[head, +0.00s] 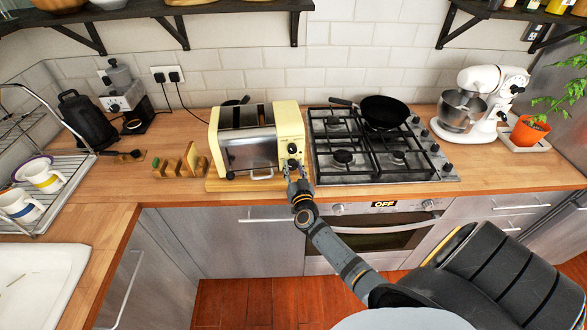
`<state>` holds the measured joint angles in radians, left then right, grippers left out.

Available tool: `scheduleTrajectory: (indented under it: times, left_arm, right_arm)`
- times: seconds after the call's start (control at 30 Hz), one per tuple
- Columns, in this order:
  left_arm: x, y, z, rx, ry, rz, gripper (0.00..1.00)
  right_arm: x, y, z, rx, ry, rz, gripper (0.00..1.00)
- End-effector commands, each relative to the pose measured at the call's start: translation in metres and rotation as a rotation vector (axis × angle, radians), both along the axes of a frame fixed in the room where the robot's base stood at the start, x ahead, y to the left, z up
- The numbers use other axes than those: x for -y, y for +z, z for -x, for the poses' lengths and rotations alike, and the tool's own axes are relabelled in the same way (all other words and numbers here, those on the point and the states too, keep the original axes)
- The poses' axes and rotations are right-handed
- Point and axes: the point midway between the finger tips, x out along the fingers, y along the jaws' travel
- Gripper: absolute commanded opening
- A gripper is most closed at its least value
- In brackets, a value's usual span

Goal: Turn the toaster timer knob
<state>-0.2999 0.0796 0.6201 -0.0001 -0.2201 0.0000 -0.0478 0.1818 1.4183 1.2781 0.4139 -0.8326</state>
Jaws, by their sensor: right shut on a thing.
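A cream and steel toaster (247,147) stands on a wooden board on the counter, left of the hob. Its dark timer knob (292,150) is on the cream right end. My right gripper (293,168) reaches up from the front to this end and is shut on the knob. The fingertips are small here and partly cover the lower part of the knob area, so the knob's angle cannot be read. My left gripper is not in view.
The gas hob (372,158) with a black frying pan (384,112) is close on the right. A toast rack (182,163) stands to the left. The oven front (375,234) lies below my right arm. Counter between the dish rack (38,150) and toast rack is mostly free.

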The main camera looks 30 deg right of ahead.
Motion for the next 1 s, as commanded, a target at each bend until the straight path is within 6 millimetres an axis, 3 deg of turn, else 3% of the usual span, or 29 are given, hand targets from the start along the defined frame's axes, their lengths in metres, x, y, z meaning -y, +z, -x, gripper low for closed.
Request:
scheduleTrajectory:
  times: [0.27,1.0]
  left_arm:
    - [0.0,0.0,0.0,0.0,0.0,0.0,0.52]
    - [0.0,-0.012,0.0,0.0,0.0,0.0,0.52]
  right_arm:
    - [0.0,-0.001,0.0,0.065,0.001,-0.139,0.05]
    - [0.0,-0.003,0.0,0.362,-0.001,-0.77,0.05]
